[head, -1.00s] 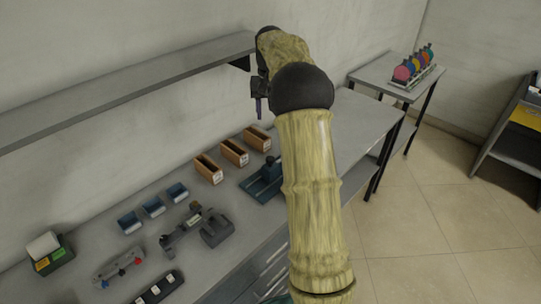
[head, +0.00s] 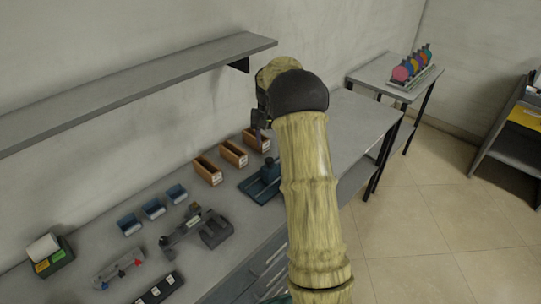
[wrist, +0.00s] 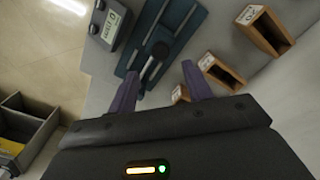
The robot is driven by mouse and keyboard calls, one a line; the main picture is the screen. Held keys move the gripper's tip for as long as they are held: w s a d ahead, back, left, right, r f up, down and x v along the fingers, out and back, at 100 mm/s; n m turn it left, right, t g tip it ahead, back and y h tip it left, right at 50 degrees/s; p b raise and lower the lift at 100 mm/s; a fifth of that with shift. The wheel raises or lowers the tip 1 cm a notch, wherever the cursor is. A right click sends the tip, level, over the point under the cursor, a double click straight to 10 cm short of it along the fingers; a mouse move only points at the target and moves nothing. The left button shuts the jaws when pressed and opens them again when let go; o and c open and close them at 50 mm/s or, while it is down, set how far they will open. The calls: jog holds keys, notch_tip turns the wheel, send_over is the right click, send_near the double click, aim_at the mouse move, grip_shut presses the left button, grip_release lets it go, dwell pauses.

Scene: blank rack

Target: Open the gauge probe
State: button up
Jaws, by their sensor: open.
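A dark grey device with a small light display, which looks like the gauge (head: 205,232), stands on the bench in the head view. In the wrist view, a grey housing with a lit readout (wrist: 107,27) shows at the upper left, cut by the frame edge. I cannot make out the probe or whether it is open. My gripper (wrist: 160,76) is open and empty, its two purple fingers apart. In the head view my gripper (head: 259,135) hangs above the bench, right of and behind the gauge, partly behind my arm.
A blue fixture with a black knob (head: 266,177) stands right of the gauge; the wrist view shows it (wrist: 175,28) beyond my fingers. Brown bins (head: 233,153) and blue bins (head: 153,208) line the wall side. A shelf (head: 140,85) overhangs the bench.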

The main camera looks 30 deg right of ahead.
aim_at(267, 160)
notch_tip(267, 160, down, 6)
jog(key=shift+a+r+p, duration=0.1)
jog(key=shift+p, duration=0.25)
jog(key=shift+f, duration=0.8)
grip_shut()
jog(key=shift+a, duration=0.3)
jog(key=a, duration=0.1)
jog(key=s+a, duration=0.1)
jog(key=a, duration=0.1)
jog(key=shift+a+r, duration=0.1)
jog(key=shift+a, duration=0.05)
jog(key=shift+c, duration=0.2)
grip_release()
jog(key=shift+o, duration=0.2)
jog(key=shift+s+d, duration=0.1)
jog(key=shift+d, duration=0.15)
